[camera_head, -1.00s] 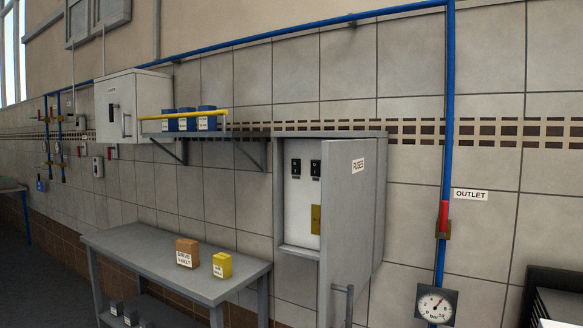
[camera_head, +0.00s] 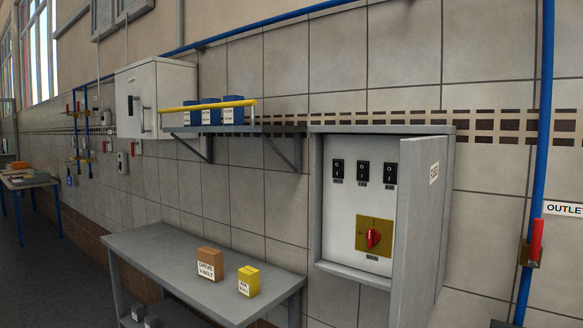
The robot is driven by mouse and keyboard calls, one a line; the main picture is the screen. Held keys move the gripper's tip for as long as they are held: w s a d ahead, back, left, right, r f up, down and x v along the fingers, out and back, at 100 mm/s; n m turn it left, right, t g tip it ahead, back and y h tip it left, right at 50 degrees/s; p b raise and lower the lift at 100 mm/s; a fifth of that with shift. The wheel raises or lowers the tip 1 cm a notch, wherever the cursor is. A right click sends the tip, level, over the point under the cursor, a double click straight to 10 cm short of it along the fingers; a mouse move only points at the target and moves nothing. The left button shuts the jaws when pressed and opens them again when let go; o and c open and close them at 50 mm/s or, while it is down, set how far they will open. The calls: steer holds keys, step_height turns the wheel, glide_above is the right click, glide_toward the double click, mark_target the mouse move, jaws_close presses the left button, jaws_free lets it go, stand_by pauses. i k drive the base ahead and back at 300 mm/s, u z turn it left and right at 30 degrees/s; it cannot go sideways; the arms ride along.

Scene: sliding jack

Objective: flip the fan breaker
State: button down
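The grey fuse box (camera_head: 316,200) hangs on the tiled wall at right of centre. Its door (camera_head: 420,220), labelled FUSES, stands open toward the right. Inside, a white panel carries a row of three black rocker switches: left (camera_head: 338,169), middle (camera_head: 363,172) and right (camera_head: 390,173). A small label sits under each, too small to read, so I cannot tell which is the fan breaker. Below them is a red rotary knob (camera_head: 373,238) on a yellow plate. My gripper is not in view.
A grey table (camera_head: 150,245) with an orange box (camera_head: 210,263) and a yellow box (camera_head: 248,281) stands left of the fuse box. A wall shelf (camera_head: 215,129) holds several blue boxes. A blue pipe (camera_head: 541,130) with a red-handled valve (camera_head: 534,243) runs at right.

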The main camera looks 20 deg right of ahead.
mark_target(362, 168)
steer(key=z, duration=0.3)
steer(key=i, duration=1.1)
steer(key=z, duration=0.6)
